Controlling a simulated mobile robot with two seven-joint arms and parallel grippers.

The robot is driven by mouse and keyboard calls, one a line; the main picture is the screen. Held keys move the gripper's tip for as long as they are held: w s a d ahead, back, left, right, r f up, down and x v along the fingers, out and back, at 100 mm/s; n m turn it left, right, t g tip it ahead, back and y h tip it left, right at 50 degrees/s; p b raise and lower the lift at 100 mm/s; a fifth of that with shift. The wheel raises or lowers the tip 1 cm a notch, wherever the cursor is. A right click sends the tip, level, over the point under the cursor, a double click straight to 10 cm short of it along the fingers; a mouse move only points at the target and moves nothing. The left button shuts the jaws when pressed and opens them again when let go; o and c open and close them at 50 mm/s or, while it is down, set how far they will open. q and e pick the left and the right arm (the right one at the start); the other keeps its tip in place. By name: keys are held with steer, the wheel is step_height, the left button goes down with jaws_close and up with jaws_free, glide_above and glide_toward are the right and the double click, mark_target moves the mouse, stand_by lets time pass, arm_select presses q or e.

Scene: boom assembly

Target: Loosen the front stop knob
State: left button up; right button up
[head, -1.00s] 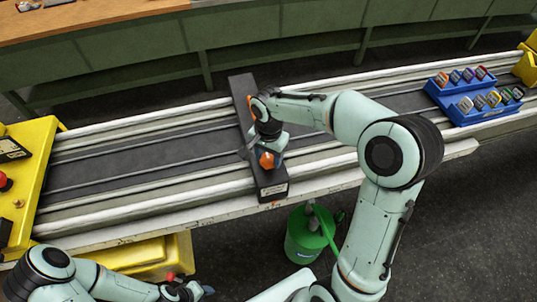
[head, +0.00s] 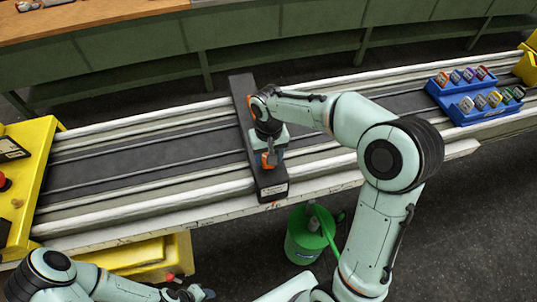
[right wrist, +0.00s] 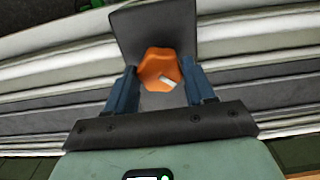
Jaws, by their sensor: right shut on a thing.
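The front stop knob (right wrist: 160,68) is orange and lobed, with a white mark on its face. It sits on the near part of the dark stop bar (head: 272,183), which lies across the rails. My right gripper (head: 268,160) reaches down over this knob. In the right wrist view, the blue fingers of my right gripper (right wrist: 161,88) stand on either side of the knob and are shut on it. The knob is partly hidden by the gripper in the head view. My left gripper (head: 197,292) is low at the left, far from the bar; its jaws are too small to read.
A second orange knob (head: 250,101) shows partly behind my right wrist. Blue trays (head: 487,114) of small coloured items stand on the rails at the right. A green can (head: 305,243) stands below the front edge. Yellow housings (head: 30,170) flank the bed.

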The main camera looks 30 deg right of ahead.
steer(key=n, duration=0.6)
steer(key=shift+n, duration=0.3)
steer(key=n, duration=0.6)
steer(key=shift+w+r+p, duration=0.1)
steer(key=shift+p, duration=0.25)
steer(key=n, duration=0.6)
steer(key=shift+n, duration=0.3)
arm_select(q)
steer(key=shift+w+r+p, duration=0.3)
steer(key=shift+w+r, duration=0.5)
steer(key=shift+w, duration=0.2)
arm_select(e)
steer(key=n, duration=0.6)
steer(key=shift+n, duration=0.3)
steer(key=o, duration=1)
steer(key=shift+o, duration=0.2)
